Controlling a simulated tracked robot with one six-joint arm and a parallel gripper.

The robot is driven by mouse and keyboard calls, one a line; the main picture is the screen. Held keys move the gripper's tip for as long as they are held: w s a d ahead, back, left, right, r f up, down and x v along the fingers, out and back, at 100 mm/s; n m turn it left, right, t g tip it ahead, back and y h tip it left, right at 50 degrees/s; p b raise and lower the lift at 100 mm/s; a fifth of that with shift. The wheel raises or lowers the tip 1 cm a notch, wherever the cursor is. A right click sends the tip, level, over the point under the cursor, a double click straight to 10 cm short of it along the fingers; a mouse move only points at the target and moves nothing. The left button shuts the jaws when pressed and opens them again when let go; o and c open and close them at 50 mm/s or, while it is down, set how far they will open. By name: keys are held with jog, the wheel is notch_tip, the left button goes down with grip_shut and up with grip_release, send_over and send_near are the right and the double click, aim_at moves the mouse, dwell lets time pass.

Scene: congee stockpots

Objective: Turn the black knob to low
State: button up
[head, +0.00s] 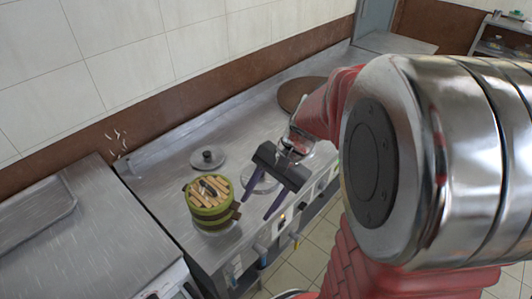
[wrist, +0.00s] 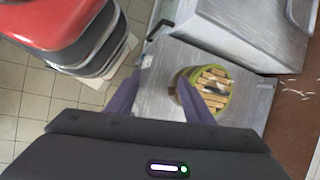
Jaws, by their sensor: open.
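My gripper (head: 256,208) is open and empty, its two purple fingers spread above the front part of the steel stove counter (head: 160,175). In the wrist view, my gripper (wrist: 158,82) points at the counter with bare metal between the fingers. A small dark shape (head: 303,205) on the counter's front panel, to the right of the fingers, may be the black knob; it is too small to read its setting. The fingers look apart from it. No knob can be made out clearly in the wrist view, where my gripper body hides the lower part.
A brown round cover (head: 297,93) is farther back. Tiled floor (head: 312,258) lies in front.

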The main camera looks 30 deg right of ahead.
jog(key=w+d+f+m+t+y, duration=0.4)
jog(key=d+f+m+t+y, duration=0.25)
jog(key=d+f+m, duration=1)
jog(key=m+t+h, duration=0.8)
jog(key=m+t, duration=0.2)
jog(key=m, duration=0.6)
send_near(305, 208)
jog(key=d+v, duration=0.1)
jog(key=v, duration=0.4)
jog(key=shift+s+a+f+y, duration=0.1)
jog(key=shift+a+f+y, duration=0.15)
jog(key=shift+f, duration=0.1)
jog(key=shift+x, duration=6.95)
jog(key=shift+r, duration=0.1)
jog(key=shift+d, duration=0.15)
jog(key=c, duration=1)
